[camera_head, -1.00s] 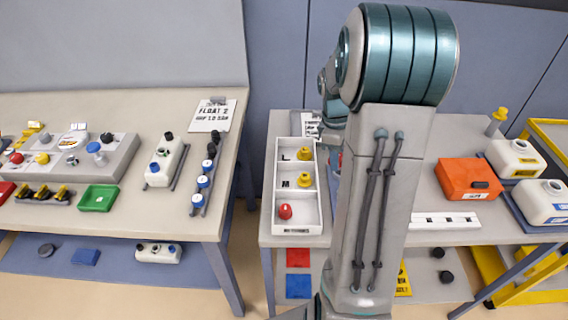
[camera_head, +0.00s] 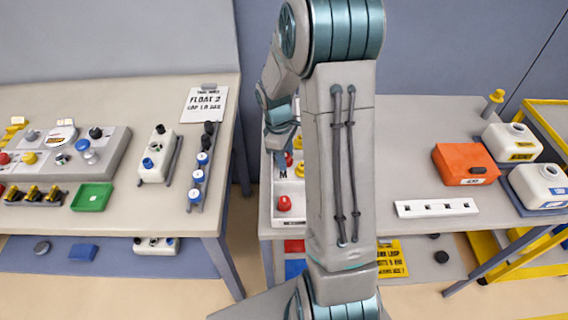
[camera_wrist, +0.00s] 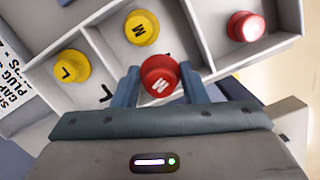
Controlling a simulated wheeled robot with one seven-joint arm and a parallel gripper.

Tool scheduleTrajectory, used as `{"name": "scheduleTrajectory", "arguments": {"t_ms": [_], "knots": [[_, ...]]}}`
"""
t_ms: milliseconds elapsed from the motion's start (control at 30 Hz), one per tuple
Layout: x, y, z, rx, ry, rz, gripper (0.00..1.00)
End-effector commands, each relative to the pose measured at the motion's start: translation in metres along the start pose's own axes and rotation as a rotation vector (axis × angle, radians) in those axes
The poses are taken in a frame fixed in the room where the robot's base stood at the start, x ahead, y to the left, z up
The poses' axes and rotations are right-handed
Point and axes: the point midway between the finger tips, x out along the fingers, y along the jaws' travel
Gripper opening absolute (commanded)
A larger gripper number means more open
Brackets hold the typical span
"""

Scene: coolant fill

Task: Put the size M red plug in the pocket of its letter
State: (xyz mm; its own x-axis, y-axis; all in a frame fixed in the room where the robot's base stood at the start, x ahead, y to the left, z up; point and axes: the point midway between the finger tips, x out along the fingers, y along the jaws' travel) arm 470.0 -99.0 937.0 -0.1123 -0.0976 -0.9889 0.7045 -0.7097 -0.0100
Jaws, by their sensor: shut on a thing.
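My gripper (camera_wrist: 160,88) is shut on a red plug (camera_wrist: 160,77) marked M. It holds the plug over the white tray (camera_wrist: 97,42), near the middle pocket. A yellow plug (camera_wrist: 141,27) marked M is in that middle pocket, and a yellow L plug (camera_wrist: 70,66) is in the L pocket to its left. Another red plug (camera_wrist: 245,26) is in the right pocket; its letter is not readable. In the head view it sits in the near pocket (camera_head: 285,203). The held plug (camera_head: 289,159) shows beside my gripper, just beyond the printed M. My arm hides much of the tray.
An orange box (camera_head: 465,164), a white strip with holes (camera_head: 437,208) and white jugs (camera_head: 512,143) stand to the right. A separate table on the left holds a grey panel, a white container (camera_head: 158,155) and a green tray (camera_head: 92,197).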

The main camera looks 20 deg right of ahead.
Motion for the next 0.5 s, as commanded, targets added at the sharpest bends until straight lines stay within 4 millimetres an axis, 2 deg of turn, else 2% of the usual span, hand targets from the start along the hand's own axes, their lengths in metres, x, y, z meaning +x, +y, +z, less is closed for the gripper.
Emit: {"name": "scheduleTrajectory", "arguments": {"t_ms": [133, 400, 500], "knots": [[0.007, -0.003, -0.005, -0.001, -0.002, -0.002, 0.16], [0.040, -0.003, -0.009, 0.000, -0.003, -0.003, 0.16], [0.043, -0.002, -0.010, 0.000, -0.001, 0.000, 0.16]]}}
